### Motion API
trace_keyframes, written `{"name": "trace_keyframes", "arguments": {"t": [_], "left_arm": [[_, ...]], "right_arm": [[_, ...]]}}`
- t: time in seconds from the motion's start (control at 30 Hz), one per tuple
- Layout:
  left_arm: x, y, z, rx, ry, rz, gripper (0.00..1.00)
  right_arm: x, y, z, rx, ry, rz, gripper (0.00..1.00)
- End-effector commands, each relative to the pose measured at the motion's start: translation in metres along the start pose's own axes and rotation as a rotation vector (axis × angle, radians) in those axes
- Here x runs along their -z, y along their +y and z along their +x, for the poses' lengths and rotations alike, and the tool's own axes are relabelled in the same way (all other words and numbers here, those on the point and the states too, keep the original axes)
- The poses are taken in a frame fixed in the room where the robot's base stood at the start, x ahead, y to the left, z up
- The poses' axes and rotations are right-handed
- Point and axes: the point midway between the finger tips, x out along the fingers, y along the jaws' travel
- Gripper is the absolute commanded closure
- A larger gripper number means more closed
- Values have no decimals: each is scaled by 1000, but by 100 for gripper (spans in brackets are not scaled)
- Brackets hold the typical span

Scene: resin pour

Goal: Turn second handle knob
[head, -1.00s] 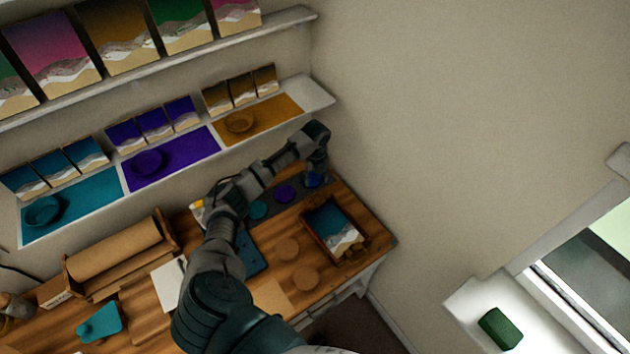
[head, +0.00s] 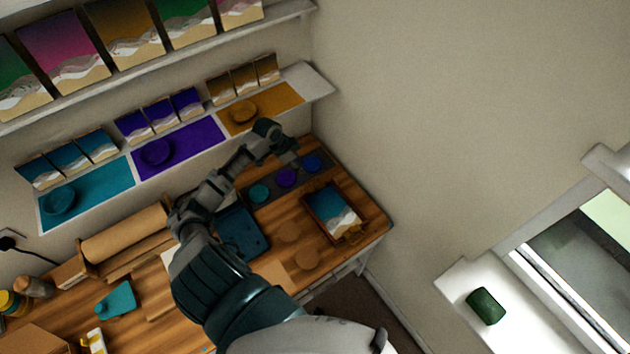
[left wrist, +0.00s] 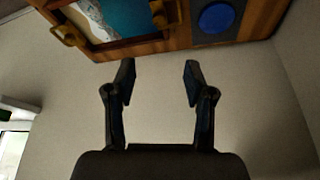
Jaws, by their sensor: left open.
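A wooden tray (head: 313,222) with a teal, white and sand wave picture (head: 332,210) lies near the table's right end. A gold handle shows small at its lower right in the head view. In the left wrist view, the tray's rim (left wrist: 140,46) carries a gold handle with a knob (left wrist: 68,35) at left and a second gold handle (left wrist: 158,12) at right. My left gripper (left wrist: 158,75) is open and empty, its fingertips apart from both handles. In the head view it (head: 288,156) hangs behind the cups, beyond the tray. My right gripper is out of view.
Teal (head: 259,193), purple (head: 286,177) and blue (head: 312,162) cups stand on a dark mat beside the tray. The blue cup (left wrist: 216,17) also shows in the left wrist view. Round coasters (head: 290,232) lie in front. Shelves (head: 320,82) overhang the table's back; a wall closes the right.

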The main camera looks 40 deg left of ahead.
Motion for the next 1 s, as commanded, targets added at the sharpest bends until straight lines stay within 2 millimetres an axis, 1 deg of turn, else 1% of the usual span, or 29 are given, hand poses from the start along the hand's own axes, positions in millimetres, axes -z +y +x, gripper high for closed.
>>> {"name": "trace_keyframes", "arguments": {"t": [0.17,0.27,0.5,0.7,0.77,0.87,1.0], "left_arm": [[-1,0,23,-4,1,-8,46],[-1,0,46,-5,2,-8,46],[-1,0,104,-5,1,-8,46],[-1,0,145,-3,1,-5,46],[-2,0,157,-1,1,-3,46],[-3,0,168,-2,0,-2,46],[-2,0,173,-1,0,-1,46]], "right_arm": [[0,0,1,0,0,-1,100],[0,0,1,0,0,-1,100],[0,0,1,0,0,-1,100],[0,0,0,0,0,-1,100],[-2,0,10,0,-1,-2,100],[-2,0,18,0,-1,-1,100],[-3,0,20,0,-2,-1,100]]}}
